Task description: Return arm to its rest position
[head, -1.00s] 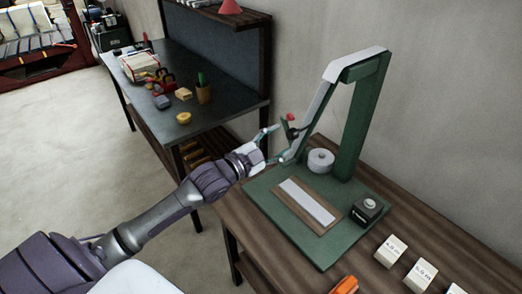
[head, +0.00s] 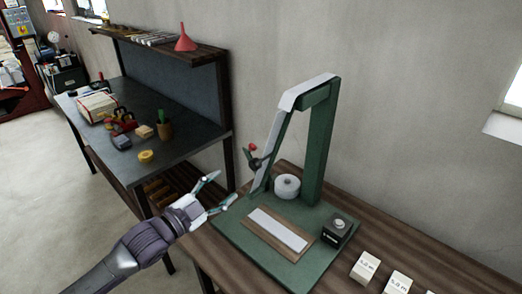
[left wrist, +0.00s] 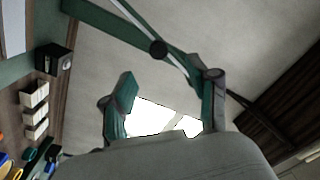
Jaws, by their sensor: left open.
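My left gripper (head: 224,187) is open and empty, left of the green stand (head: 318,150) and clear of it. Its two fingers also show spread in the left wrist view (left wrist: 168,85), with nothing between them. The stand has a slanted arm with a pale strip (head: 280,132) along it and a dark knob with a red tip (head: 253,149). A white roll (head: 287,186) and a wooden plate with a pale bar (head: 278,230) are on its green base. My right gripper is in no view.
A black box (head: 336,231) sits at the base's right corner. White labelled blocks (head: 365,267) stand on the brown wooden table (head: 385,240). A dark workbench (head: 185,142) with tools is at the left, under a shelf with a red funnel (head: 185,40). Floor shows at far left.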

